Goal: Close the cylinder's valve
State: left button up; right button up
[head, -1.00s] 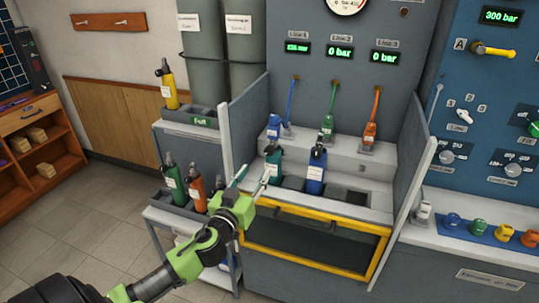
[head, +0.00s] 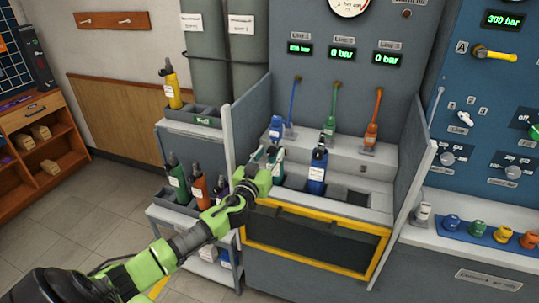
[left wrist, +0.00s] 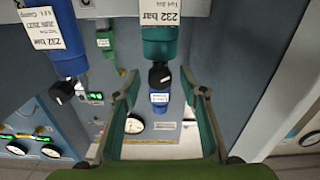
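A teal cylinder (head: 277,172) with a dark valve on top stands in the testbench, partly hidden by my left gripper (head: 267,160). A blue cylinder (head: 318,175) stands to its right. In the left wrist view, which looks upside down, the teal cylinder (left wrist: 160,45) hangs from the top with its black valve knob (left wrist: 160,76). The open fingers lie on either side of the knob, with visible gaps. The blue cylinder (left wrist: 62,40) with its black knob shows to the left there. My right gripper is not in view.
Grey side panels (head: 250,120) flank the bench, and a yellow-framed door (head: 315,235) is below. Small coloured fittings on hoses (head: 330,127) stand behind the cylinders. A rack with several cylinders (head: 197,187) stands to the left, near my arm. A wall of valves is at right.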

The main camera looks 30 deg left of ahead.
pick_arm(q)
jog(key=c, duration=1.1)
